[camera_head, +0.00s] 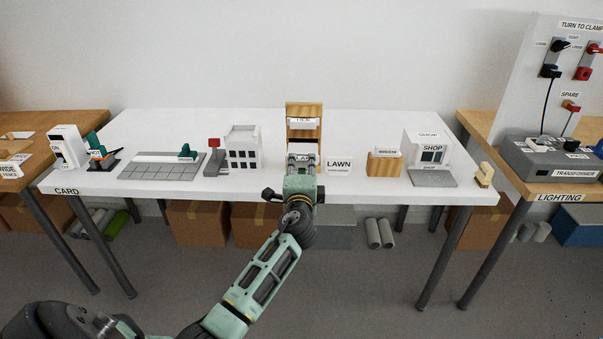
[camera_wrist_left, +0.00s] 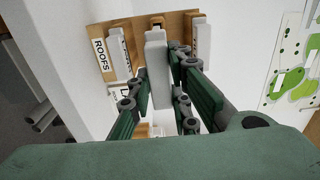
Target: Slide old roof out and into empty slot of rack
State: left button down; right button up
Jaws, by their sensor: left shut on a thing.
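A wooden rack (camera_head: 304,108) stands upright near the middle of the white table, with pale labelled pieces across it. In the left wrist view the rack's wooden board (camera_wrist_left: 178,24) carries a ROOFS label, and pale slabs stand in it, one at the left (camera_wrist_left: 119,45) and one at the right (camera_wrist_left: 201,42). My left gripper (camera_head: 302,164) is at the front of the rack. It is shut on a light grey slab-like roof piece (camera_wrist_left: 155,65), which stands between the other two. How far this piece sits in a slot is hidden. My right gripper is not in view.
A LAWN sign (camera_head: 339,165) stands close right of the gripper. A white building (camera_head: 243,148) stands left, a wooden box (camera_head: 383,164) and the SHOP building (camera_head: 427,147) right. The table behind them is mostly clear. A LIGHTING table (camera_head: 562,197) adjoins at right.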

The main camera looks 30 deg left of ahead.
aim_at(303, 147)
pick_arm(q)
jog(key=shift+w+a, duration=0.2)
jog(key=shift+w, duration=0.1)
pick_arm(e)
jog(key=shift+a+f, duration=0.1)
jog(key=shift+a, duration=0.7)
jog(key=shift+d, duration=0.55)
pick_arm(q)
jog(key=shift+b+x, duration=0.55)
jog(key=shift+x, duration=0.4)
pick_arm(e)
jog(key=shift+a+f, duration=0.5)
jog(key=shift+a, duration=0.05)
pick_arm(q)
jog(key=shift+b+x, duration=0.65)
jog(key=shift+x, duration=0.6)
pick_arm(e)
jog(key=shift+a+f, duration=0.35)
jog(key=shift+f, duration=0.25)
pick_arm(q)
jog(key=shift+b+x, duration=1.25)
jog(key=shift+x, duration=0.8)
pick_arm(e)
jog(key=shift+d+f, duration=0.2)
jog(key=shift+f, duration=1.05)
